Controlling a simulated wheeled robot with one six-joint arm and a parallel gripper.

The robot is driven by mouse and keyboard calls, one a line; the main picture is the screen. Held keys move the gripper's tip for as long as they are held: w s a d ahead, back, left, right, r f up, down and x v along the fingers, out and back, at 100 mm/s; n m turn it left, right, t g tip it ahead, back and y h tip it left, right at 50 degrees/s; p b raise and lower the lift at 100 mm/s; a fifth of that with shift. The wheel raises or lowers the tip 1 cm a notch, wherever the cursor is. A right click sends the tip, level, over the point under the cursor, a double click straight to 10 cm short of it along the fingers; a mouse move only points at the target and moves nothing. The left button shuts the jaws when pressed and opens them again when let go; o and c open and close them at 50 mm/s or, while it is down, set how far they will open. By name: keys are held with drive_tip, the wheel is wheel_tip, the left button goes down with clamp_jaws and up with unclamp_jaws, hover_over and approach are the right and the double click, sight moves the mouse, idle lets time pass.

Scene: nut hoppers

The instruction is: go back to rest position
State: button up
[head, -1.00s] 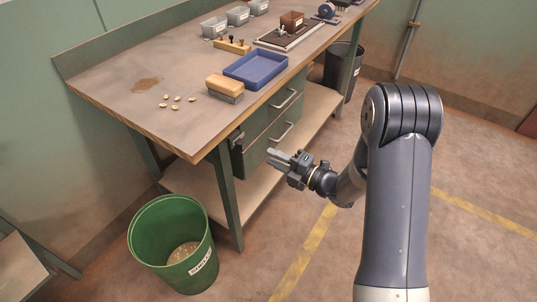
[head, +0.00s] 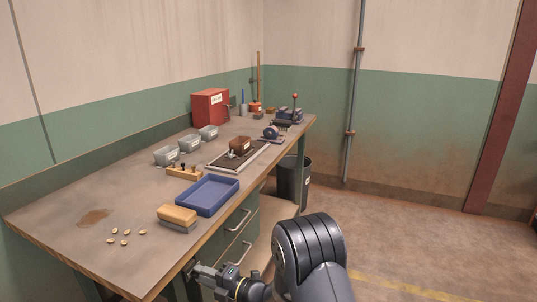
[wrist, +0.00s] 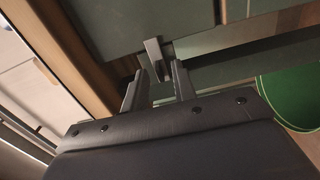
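My gripper (head: 196,270) is at the bottom of the head view, in front of the near end of the workbench (head: 62,246) and below its top edge. In the wrist view its two fingers (wrist: 158,78) stand apart with nothing held between them. A grey metal bracket or handle (wrist: 153,48) shows beyond the fingertips; I cannot tell its exact distance. My arm is bent at the bottom of the head view.
On the bench are a blue tray (head: 207,210), a brush (head: 177,216), several loose nuts (head: 126,232), grey bins (head: 166,156) and a red box (head: 210,107). A dark bin (head: 289,182) stands behind. A green bin (wrist: 292,95) shows in the wrist view. Floor at right is clear.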

drive_tip(key=shift+w+a, duration=0.2)
drive_tip(key=shift+a, duration=0.2)
drive_tip(key=shift+d, duration=0.15)
drive_tip(key=v, duration=1.1)
drive_tip(key=w+a+n+b, duration=0.3)
drive_tip(key=a+n+b, duration=0.5)
drive_tip(key=n+b, duration=1)
drive_tip(key=shift+r, duration=0.15)
idle(0.5)
